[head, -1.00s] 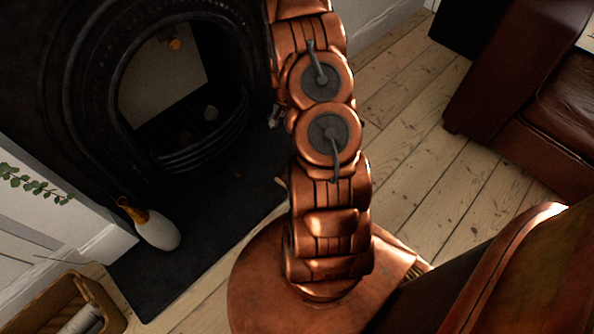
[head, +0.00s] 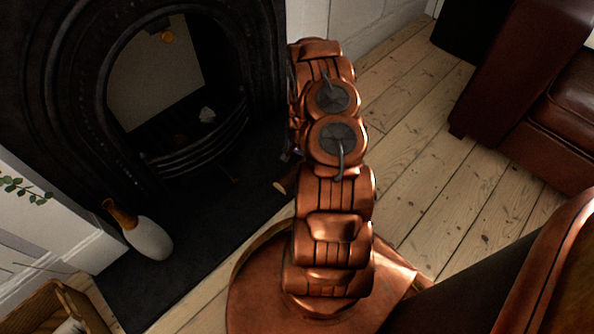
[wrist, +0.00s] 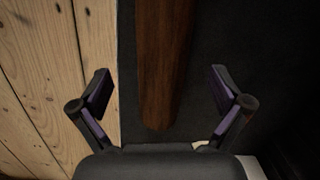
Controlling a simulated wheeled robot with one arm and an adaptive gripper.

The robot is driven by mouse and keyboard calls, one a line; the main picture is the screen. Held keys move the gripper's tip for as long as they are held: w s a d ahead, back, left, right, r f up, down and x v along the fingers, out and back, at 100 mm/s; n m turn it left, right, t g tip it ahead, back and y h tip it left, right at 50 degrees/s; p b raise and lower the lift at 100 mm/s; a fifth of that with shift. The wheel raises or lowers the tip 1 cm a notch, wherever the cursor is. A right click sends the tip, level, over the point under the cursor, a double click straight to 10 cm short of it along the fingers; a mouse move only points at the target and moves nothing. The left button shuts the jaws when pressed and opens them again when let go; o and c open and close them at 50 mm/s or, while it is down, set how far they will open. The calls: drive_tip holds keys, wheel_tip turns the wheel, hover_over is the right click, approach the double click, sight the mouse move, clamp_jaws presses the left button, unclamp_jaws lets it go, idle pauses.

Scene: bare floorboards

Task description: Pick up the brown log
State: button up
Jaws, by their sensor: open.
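The brown log (wrist: 162,70) lies on the dark hearth in the wrist view, running from the top edge down to a rounded end between my fingers. My gripper (wrist: 160,88) is open, with one finger on each side of the log and a gap on both sides. Nothing is held. In the head view, a pale cut end of the log (head: 281,187) shows on the hearth just left of my arm; the rest is hidden behind the arm.
The black fireplace (head: 150,100) stands at the left above the dark hearth (head: 185,265). A wooden box (head: 62,308) is at lower left. A brown leather sofa (head: 525,100) is at right. Floorboards (head: 425,160) between are clear.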

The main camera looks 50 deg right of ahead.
drive_tip(key=f, duration=0.1)
drive_tip(key=f+b, duration=0.1)
drive_tip(key=f, duration=0.2)
drive_tip(key=shift+w+a+f+b, duration=0.1)
drive_tip(key=shift+w+a+b, duration=0.05)
drive_tip(key=shift+a+b, duration=0.2)
drive_tip(key=shift+c, duration=0.4)
drive_tip(key=c, duration=1.5)
